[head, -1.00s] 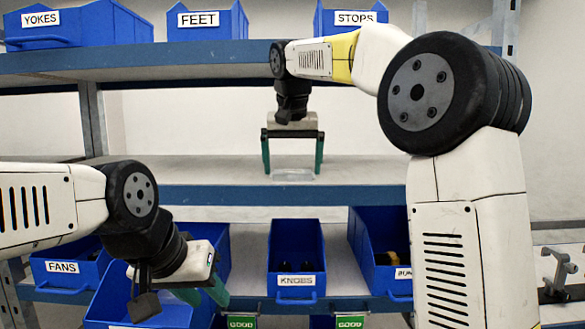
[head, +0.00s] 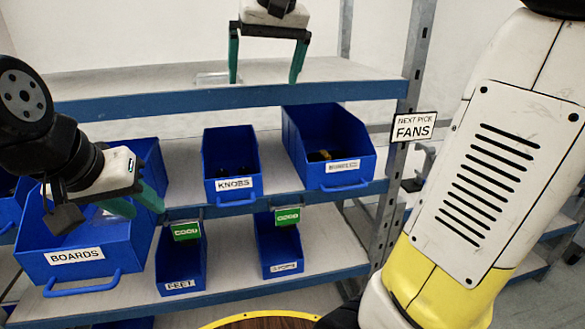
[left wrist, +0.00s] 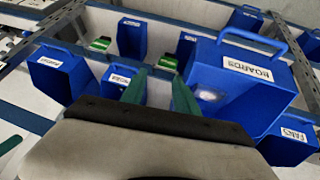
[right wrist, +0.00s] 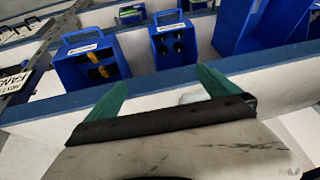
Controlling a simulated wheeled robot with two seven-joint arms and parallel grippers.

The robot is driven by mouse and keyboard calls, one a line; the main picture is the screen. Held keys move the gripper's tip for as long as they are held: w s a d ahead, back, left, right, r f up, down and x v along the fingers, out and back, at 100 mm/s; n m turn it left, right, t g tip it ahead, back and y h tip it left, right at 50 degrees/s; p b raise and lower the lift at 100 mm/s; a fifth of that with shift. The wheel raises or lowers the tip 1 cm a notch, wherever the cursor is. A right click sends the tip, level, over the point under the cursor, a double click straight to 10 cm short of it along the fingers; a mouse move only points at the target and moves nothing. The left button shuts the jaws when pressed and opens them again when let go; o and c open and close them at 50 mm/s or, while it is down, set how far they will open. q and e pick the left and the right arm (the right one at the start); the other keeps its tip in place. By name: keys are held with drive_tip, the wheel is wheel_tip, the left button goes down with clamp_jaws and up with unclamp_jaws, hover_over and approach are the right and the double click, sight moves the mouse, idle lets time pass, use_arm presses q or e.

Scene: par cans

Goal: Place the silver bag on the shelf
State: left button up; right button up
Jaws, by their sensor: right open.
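A small pale, see-through-looking packet, seemingly the silver bag (head: 212,78), lies flat on the upper shelf (head: 130,85) in the head view. My right gripper (head: 264,80) points down over that shelf, right of the packet, fingers wide apart with nothing between them. In the right wrist view a whitish patch (right wrist: 192,97) shows by one finger; I cannot tell whether it is the bag. My left gripper (head: 147,211) is at the BOARDS bin (head: 125,255), fingers apart and empty. A shiny pale thing (left wrist: 207,95) lies in that bin in the left wrist view.
The KNOBS bin (head: 232,188) and another blue bin (head: 335,180) stand below the upper shelf. The FEET bin (head: 180,285) and one more stand lower. A metal post (head: 415,80) with a FANS sign (head: 414,127) bounds the shelf's right end. The upper shelf is otherwise largely clear.

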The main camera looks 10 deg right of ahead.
drive_tip(key=s+d+f, duration=0.2)
drive_tip(key=s+f, duration=0.6)
drive_tip(key=s+d+f+t, duration=0.1)
drive_tip(key=s+d+f, duration=0.1)
drive_tip(key=s+f, duration=0.5)
drive_tip(key=shift+s+d+f+y, duration=0.35)
drive_tip(key=shift+f+y, duration=0.05)
drive_tip(key=shift+f, duration=0.55)
